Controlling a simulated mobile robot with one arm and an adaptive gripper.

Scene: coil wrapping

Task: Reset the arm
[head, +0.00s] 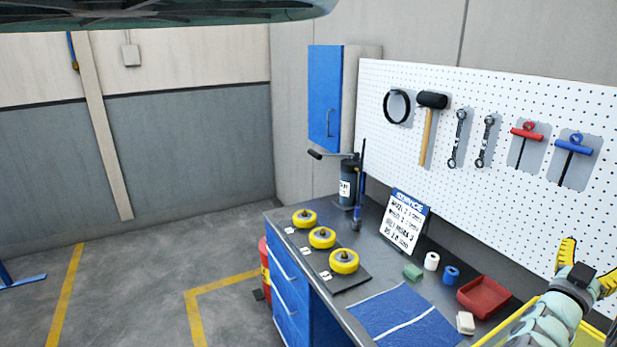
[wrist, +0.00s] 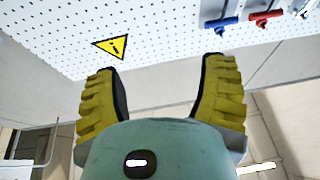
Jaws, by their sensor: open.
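My gripper (head: 588,266) is at the right edge of the head view, raised in front of the pegboard. Its two yellow ribbed fingers are spread apart. In the wrist view the open gripper (wrist: 161,95) has nothing between its fingers. The pegboard (wrist: 160,40) and a yellow warning sign (wrist: 111,46) show beyond it. My gripper touches nothing that I can see.
The workbench (head: 376,232) carries several yellow-rimmed coils (head: 322,238), a blue mat (head: 402,318), a red tray (head: 486,296), a white roll (head: 432,261), a blue roll (head: 451,275) and a sign (head: 404,222). Tools hang on the pegboard (head: 540,210). The floor at left (head: 130,290) is mostly clear.

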